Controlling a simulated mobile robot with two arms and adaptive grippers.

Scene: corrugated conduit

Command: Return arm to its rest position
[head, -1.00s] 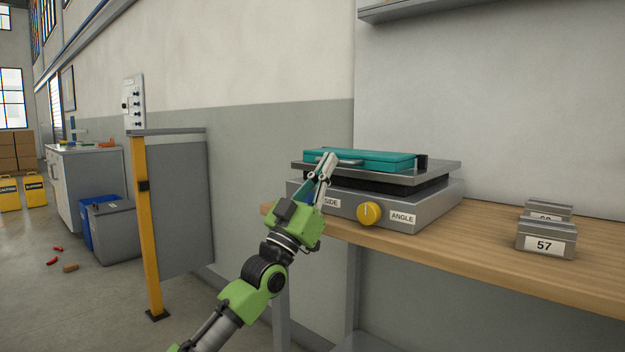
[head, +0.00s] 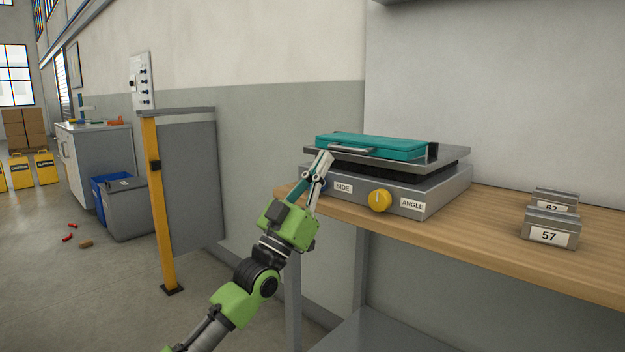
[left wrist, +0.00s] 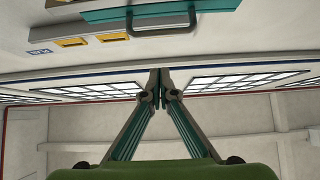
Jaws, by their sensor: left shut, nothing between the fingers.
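My left gripper (head: 322,166) is shut and empty, its fingertips pointing up in front of the left front corner of the grey machine (head: 400,196). The teal case (head: 372,146) lies on the machine's top plate, its handle on the near side. In the left wrist view the closed fingertips (left wrist: 160,76) meet at the middle, apart from the teal case (left wrist: 110,14) and its handle (left wrist: 160,22) above them. My green left arm comes up from the bottom of the head view. My right gripper is not in view.
The wooden bench (head: 500,240) holds the machine with its yellow knob (head: 380,201) and metal blocks, one marked 57 (head: 550,233). A yellow post (head: 160,210) with a grey panel stands left of the arm. Grey and blue bins (head: 125,208) stand further left. Floor between is open.

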